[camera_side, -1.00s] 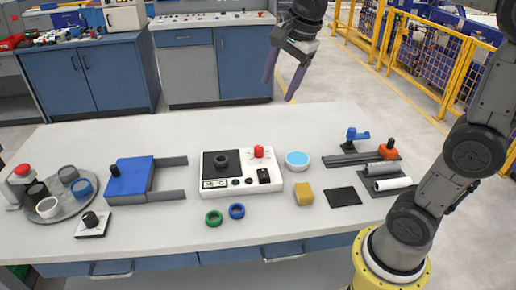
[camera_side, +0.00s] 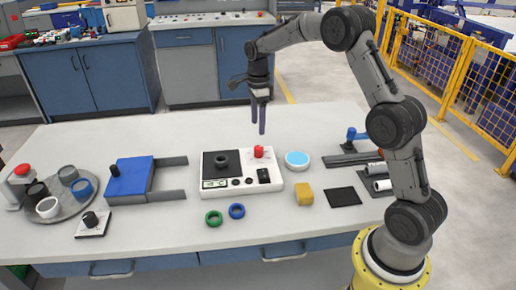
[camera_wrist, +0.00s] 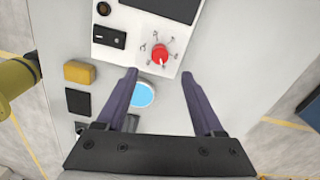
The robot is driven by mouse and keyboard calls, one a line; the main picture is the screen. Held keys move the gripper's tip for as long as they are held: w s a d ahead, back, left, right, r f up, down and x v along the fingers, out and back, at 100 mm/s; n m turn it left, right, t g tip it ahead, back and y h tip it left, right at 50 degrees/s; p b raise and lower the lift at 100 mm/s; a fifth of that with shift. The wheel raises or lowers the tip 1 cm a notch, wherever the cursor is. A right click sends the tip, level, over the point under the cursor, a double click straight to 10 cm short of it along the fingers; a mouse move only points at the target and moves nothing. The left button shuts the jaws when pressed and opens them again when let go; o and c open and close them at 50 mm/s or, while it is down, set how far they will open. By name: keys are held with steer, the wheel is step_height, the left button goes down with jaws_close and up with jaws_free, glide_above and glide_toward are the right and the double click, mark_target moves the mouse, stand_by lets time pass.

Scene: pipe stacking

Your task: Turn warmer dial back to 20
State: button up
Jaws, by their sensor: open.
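The white warmer unit (camera_side: 210,193) sits on the middle of the table, with a black plate and a small display at its left. Its red dial (camera_side: 259,152) is at the back right of the unit. The dial also shows in the wrist view (camera_wrist: 160,53), with small marks around it; the numbers are too small to read. A black ring (camera_side: 221,160) lies on the plate. My gripper (camera_side: 258,131) is open and empty, pointing down above the dial and apart from it. In the wrist view its two purple fingers (camera_wrist: 162,72) are spread, with the dial beyond them.
A light-blue round pad (camera_side: 297,159) and a yellow block (camera_side: 304,194) lie right of the unit. Green (camera_side: 214,218) and blue (camera_side: 237,211) rings lie in front. A blue slide fixture (camera_side: 132,177) is left. The table behind the unit is clear.

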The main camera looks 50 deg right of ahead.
mark_target(258, 147)
step_height(258, 147, down, 11)
steer(key=shift+r, duration=0.15)
stand_by(0.4)
jaws_close()
